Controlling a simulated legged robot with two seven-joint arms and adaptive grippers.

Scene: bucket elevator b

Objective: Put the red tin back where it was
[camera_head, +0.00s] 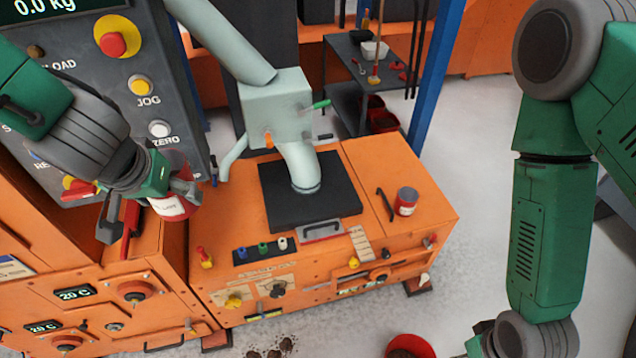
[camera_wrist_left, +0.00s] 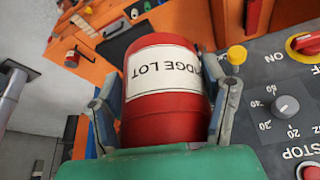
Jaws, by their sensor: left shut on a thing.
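My left gripper (camera_head: 155,207) is shut on a red tin (camera_head: 174,207) with a white label, in front of the dark control panel at the left. In the left wrist view the held tin (camera_wrist_left: 165,90) fills the middle, its label partly reading "DGE LOT", with a finger on each side. A second, smaller-looking red tin (camera_head: 407,201) with a pale label stands upright on the right part of the orange machine top; it also shows in the left wrist view (camera_wrist_left: 72,58). My right arm hangs at the right; its gripper is mostly cut off at the bottom edge.
The orange machine (camera_head: 360,165) carries a black plate (camera_head: 325,205) under a pale green chute (camera_head: 300,165). A black handle (camera_head: 386,204) lies left of the second tin. A red bucket (camera_head: 410,345) stands on the floor. A dark shelf cart (camera_head: 350,55) stands behind.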

